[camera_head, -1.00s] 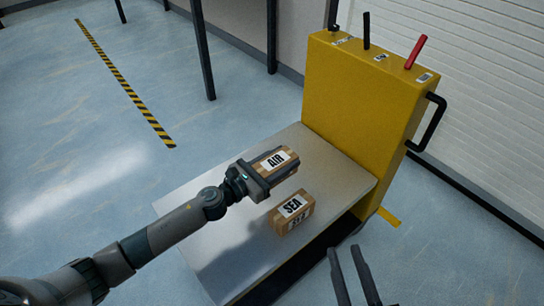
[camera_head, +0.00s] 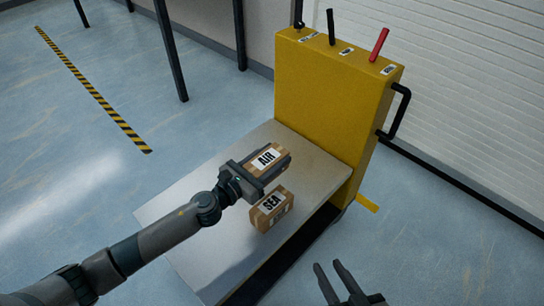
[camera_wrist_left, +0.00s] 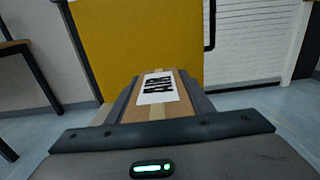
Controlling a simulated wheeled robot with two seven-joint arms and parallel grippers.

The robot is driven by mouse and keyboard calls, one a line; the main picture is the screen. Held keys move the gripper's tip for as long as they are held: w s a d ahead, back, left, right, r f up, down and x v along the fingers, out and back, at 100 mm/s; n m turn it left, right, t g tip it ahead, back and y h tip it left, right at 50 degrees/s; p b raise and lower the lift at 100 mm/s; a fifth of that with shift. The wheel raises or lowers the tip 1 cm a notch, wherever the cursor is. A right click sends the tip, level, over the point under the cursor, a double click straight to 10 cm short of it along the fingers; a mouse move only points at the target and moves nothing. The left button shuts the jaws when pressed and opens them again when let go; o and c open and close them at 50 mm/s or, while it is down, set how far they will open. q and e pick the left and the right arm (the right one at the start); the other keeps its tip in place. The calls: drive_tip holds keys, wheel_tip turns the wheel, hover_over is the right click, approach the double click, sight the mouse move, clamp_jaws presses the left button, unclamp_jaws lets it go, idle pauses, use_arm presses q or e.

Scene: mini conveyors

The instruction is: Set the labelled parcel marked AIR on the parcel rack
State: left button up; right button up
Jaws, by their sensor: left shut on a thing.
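The AIR parcel (camera_head: 265,158), a brown box with a white label, is between the fingers of my left gripper (camera_head: 268,165), which is shut on it above the metal platform. The parcel also shows in the left wrist view (camera_wrist_left: 158,93), held between both fingers. The SEA parcel (camera_head: 271,209) sits on the platform just in front of and below the held parcel. My right gripper (camera_head: 333,284) is at the bottom of the head view, empty, its two fingers apart. I cannot make out the parcel rack for certain; dark posts stand at the upper left.
The grey platform (camera_head: 190,243) belongs to a yellow cart (camera_head: 325,105) with several levers on top and a black side handle (camera_head: 399,112). A dark post (camera_head: 170,50) stands behind on the left. Blue floor is clear left of the platform, with a striped line (camera_head: 95,92).

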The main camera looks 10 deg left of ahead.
use_arm(q)
drive_tip(key=shift+r, duration=0.15)
drive_tip(key=shift+a+r, duration=0.2)
drive_tip(key=shift+r, duration=0.2)
drive_tip(key=s+a+r+n+t+y, duration=0.1)
drive_tip(key=a+r, duration=0.1)
drive_tip(key=s+a+r+n+t+y, duration=0.1)
drive_tip(key=r+y, duration=0.1)
drive_tip(key=r, duration=0.1)
drive_tip(key=s+a+r+n+t+y, duration=0.1)
drive_tip(key=a+r+n+y, duration=0.1)
drive_tip(key=shift+s+a+r, duration=0.15)
drive_tip(key=shift+a+r, duration=0.15)
drive_tip(key=shift+r, duration=0.05)
drive_tip(key=s+a+r+n+y, duration=0.3)
drive_tip(key=s+a+r+y, duration=0.2)
drive_tip(key=a, duration=0.3)
drive_tip(key=shift+s+n+t+y, duration=0.3)
drive_tip(key=shift+s+t+y, duration=0.15)
drive_tip(key=shift+s, duration=0.25)
